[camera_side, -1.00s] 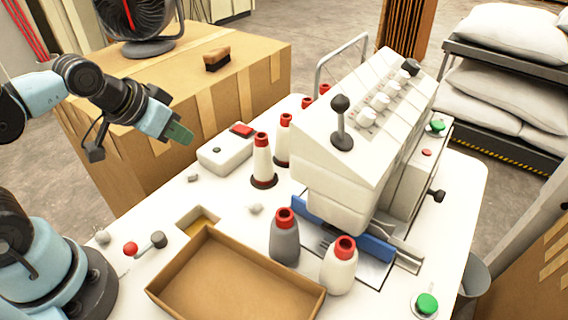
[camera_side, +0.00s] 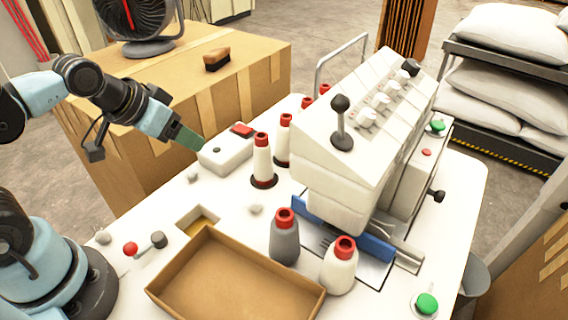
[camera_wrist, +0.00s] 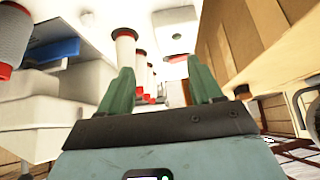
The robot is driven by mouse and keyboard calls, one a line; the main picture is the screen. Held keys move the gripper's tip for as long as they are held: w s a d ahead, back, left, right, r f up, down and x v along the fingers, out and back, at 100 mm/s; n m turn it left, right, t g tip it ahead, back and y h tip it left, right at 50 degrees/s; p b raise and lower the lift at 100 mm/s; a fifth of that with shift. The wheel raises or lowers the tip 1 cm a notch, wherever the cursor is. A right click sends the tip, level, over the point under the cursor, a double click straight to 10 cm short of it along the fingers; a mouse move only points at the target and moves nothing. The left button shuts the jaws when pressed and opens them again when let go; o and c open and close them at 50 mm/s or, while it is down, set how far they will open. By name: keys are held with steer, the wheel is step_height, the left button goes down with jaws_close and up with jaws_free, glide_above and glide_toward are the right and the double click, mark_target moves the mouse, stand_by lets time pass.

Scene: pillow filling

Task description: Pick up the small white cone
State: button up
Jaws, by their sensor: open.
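Several white thread cones with red tops stand on the white table. One slim white cone (camera_side: 262,161) stands on a dark base left of the machine, and another white cone (camera_side: 283,142) stands behind it. A wider white cone (camera_side: 339,270) stands at the front beside a grey cone (camera_side: 285,242). I cannot tell for certain which is the small one. My gripper (camera_side: 195,143) is open and empty, raised at the table's back left edge, apart from the cones. In the wrist view, my gripper (camera_wrist: 160,78) has its green fingers spread, with a white cone (camera_wrist: 126,52) beyond them.
A white box with a red button (camera_side: 226,153) lies just right of my gripper. The white sewing machine (camera_side: 360,120) fills the right. A brown open tray (camera_side: 235,285) sits in front. A large cardboard box (camera_side: 180,90) with a brush (camera_side: 217,60) stands behind.

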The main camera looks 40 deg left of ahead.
steer(key=n+g+h, duration=0.3)
steer(key=n+g, duration=0.1)
steer(key=n, duration=2.3)
glide_toward(260, 135)
steer(key=x, duration=0.7)
steer(key=shift+w+d, duration=0.1)
steer(key=shift+w, duration=0.2)
steer(key=shift+s+x, duration=0.15)
steer(key=shift+x, duration=1.2)
steer(key=shift+s+x, duration=0.1)
steer(key=shift+x, duration=1.25)
steer(key=shift+f, duration=0.1)
steer(key=c, duration=1.1)
steer(key=shift+o, duration=0.2)
